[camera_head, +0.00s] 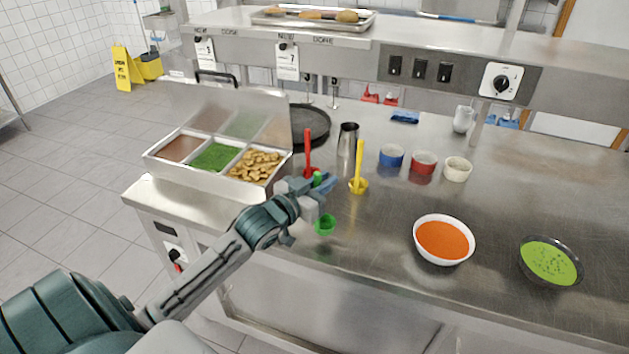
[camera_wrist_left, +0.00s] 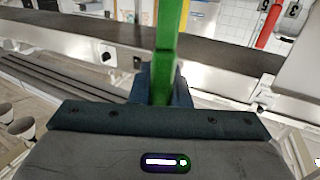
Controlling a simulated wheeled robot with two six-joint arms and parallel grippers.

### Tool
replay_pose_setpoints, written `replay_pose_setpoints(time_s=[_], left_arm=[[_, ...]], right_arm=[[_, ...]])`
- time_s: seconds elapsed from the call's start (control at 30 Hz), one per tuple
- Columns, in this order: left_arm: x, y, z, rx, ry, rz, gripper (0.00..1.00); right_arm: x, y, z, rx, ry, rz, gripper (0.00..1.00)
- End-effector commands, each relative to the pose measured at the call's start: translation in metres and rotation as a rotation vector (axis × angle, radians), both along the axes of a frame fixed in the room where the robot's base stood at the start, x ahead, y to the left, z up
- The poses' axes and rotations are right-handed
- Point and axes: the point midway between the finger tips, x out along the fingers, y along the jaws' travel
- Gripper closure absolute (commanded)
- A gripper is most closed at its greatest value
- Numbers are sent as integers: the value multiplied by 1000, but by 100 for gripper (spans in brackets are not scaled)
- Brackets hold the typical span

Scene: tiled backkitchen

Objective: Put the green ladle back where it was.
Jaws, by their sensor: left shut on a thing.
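My left gripper (camera_head: 313,196) is shut on the green ladle (camera_head: 325,225), around its handle. The ladle's cup hangs below the fingers near the front edge of the steel counter; I cannot tell whether it touches the top. In the left wrist view the green handle (camera_wrist_left: 167,50) rises between the fingers (camera_wrist_left: 160,88). The yellow ladle (camera_head: 358,180) stands to the right, handle up. My right gripper is not in view.
A lidded steel container (camera_head: 210,184) with several filled compartments is at left. A black pan (camera_head: 310,122) and a metal cup (camera_head: 347,138) stand behind.

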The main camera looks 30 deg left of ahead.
Motion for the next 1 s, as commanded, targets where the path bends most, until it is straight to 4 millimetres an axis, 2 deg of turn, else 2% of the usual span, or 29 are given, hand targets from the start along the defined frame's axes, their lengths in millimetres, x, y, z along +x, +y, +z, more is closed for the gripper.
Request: replay_pose_setpoints(time_s=[0.1, 0.3, 0.5, 0.9, 0.93, 1.0], left_arm=[[4, 16, 1, 3, 1, 0, 100], [9, 33, 0, 3, 1, 0, 100], [8, 31, -33, -4, 1, 1, 100], [8, 31, -41, 0, -2, 0, 100], [8, 31, -41, 0, -2, 0, 82], [8, 31, -40, 0, -2, 0, 68]], right_arm=[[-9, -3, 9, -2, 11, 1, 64], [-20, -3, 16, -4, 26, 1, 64], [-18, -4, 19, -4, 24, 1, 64], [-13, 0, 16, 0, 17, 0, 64], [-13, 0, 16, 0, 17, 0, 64], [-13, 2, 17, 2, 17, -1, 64]])
